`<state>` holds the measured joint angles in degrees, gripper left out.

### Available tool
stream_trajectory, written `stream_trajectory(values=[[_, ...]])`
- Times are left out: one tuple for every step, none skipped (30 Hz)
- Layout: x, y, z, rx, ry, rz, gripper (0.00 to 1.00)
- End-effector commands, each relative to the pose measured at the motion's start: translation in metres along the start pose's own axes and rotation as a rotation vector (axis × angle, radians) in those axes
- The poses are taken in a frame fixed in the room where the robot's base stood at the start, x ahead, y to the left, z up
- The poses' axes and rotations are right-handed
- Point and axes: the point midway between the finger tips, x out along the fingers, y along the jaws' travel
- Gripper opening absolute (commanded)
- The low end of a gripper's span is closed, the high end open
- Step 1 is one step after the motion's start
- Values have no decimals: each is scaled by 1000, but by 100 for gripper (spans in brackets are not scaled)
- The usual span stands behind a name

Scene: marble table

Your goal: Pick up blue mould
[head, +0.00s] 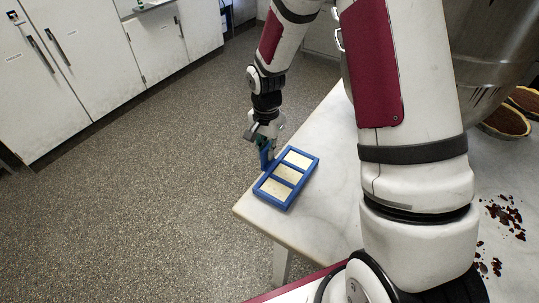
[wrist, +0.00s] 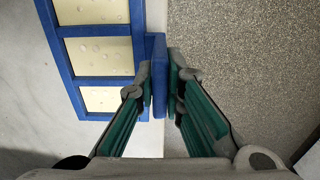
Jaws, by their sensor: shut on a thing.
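The blue mould (head: 270,198) is a rectangular blue frame with three cream-coloured compartments. It lies at the corner end of the marble table in the head view, and part of it shows at upper left in the wrist view (wrist: 98,29). A flat blue upright piece at its side (wrist: 158,48) is between my fingers, and looks like a part of the mould. My gripper (head: 267,150) comes down from above at the mould's left side. In the wrist view my gripper (wrist: 162,85) is shut on this blue piece.
The marble table (head: 324,205) has bare room around the mould, and its edge is close to the left. Dark crumbs (head: 506,216), tart shells (head: 503,121) and a large metal bowl (head: 492,50) are at the right. The speckled floor (head: 150,190) and white cabinets (head: 75,60) lie beyond.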

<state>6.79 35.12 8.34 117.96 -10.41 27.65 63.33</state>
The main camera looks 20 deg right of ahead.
Motion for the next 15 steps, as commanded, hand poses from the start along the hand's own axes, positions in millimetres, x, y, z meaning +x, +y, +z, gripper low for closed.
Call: stream_trajectory(values=[[-4,-1,-1,0,2,-3,0],[-7,-1,-1,0,2,-3,0],[-11,-1,-1,-1,3,-4,0],[-15,-1,-1,-1,3,-4,0],[-18,-2,-1,-1,3,-3,0],[-24,-2,-1,0,4,-5,0],[-28,-2,-1,1,4,-5,0],[-30,3,1,0,1,-1,0],[-30,13,6,0,0,1,0],[-30,19,9,0,0,1,0],[-31,25,12,1,1,1,0],[-32,34,16,1,1,0,0],[-33,40,19,1,1,-1,0],[-33,48,23,1,0,0,0],[-34,57,27,2,1,-1,0]])
